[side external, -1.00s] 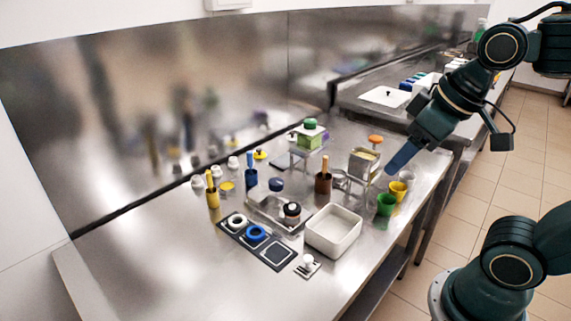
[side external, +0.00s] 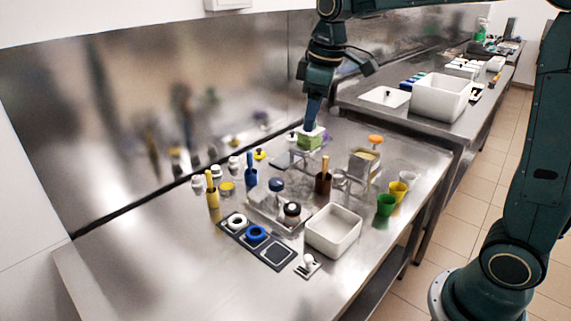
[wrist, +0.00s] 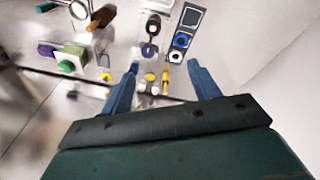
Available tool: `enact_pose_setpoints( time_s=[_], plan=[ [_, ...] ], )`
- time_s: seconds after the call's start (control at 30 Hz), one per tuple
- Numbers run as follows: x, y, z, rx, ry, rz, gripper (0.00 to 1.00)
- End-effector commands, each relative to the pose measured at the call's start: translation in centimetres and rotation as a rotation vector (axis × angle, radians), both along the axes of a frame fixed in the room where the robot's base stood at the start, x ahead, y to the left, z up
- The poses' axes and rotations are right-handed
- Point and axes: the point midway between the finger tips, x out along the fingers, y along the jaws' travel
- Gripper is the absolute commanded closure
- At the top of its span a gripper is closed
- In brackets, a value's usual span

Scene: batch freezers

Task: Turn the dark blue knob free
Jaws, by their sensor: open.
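The dark blue knob (side external: 276,184) sits on the back part of a clear, low housing (side external: 262,212) on the steel table. It also shows in the wrist view (wrist: 149,50), upright and uncovered.
A dark panel (side external: 284,254) with white and blue rings lies in front of the housing. A white bin (side external: 351,230) stands to its right. A blue-handled holder (side external: 250,180) and a brown cup (side external: 322,184) flank the knob. The table's left front is clear.

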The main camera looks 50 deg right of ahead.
Motion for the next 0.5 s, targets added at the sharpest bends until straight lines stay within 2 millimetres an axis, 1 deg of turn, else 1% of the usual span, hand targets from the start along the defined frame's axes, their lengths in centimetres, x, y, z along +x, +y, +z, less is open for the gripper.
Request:
enact_pose_setpoints(
  time_s=[0.03,0.1,0.27,0.5],
  plan=[
    [1.2,-0.2,-0.6,-0.004,0.017,0.019,0.39],
    [2.7,-0.4,-1.3,-0.008,0.036,0.049,0.39],
    [5.9,-0.9,-3.3,-0.015,0.08,0.116,0.39],
    [10.2,-1.8,-6.9,-0.021,0.142,0.22,0.39]
  ],
)
